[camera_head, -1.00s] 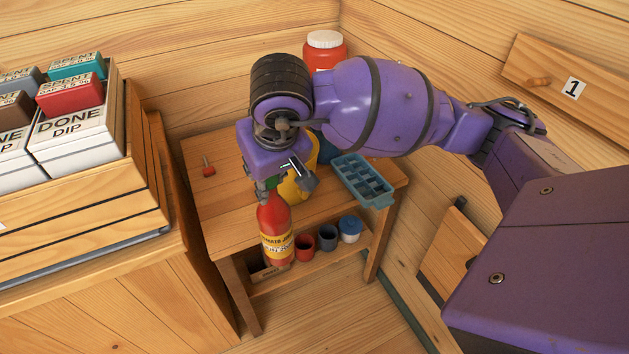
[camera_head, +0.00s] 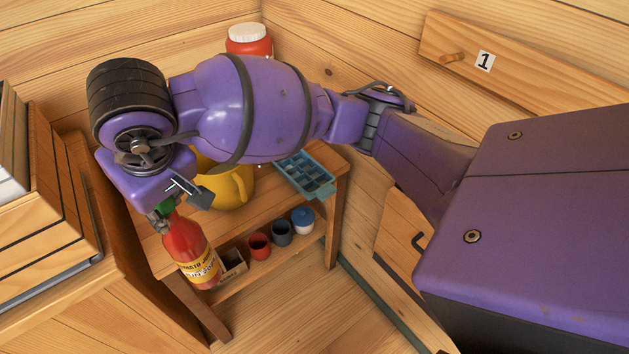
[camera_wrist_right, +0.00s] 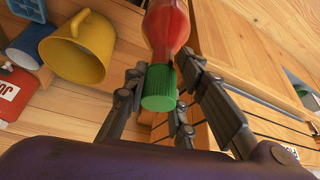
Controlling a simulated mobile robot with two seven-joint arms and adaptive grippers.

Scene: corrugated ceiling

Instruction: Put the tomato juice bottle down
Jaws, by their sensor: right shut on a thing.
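The tomato juice bottle (camera_head: 188,246) is red with a yellow label and a green cap. My right gripper (camera_head: 165,212) is shut on it at the cap end, and the bottle hangs tilted in front of the small wooden table (camera_head: 262,212). In the right wrist view the fingers (camera_wrist_right: 165,100) close around the green cap (camera_wrist_right: 159,88), with the red bottle neck (camera_wrist_right: 165,30) beyond. Whether the bottle's base touches anything is hard to tell. My left gripper is not in view.
A yellow mug (camera_head: 232,188), a blue tray (camera_head: 305,175) and a red jar with a white lid (camera_head: 250,40) are on the table. Small red (camera_head: 259,246), grey (camera_head: 281,234) and blue-white (camera_head: 303,220) cups stand on the lower shelf. A wooden crate (camera_head: 40,190) stands at left.

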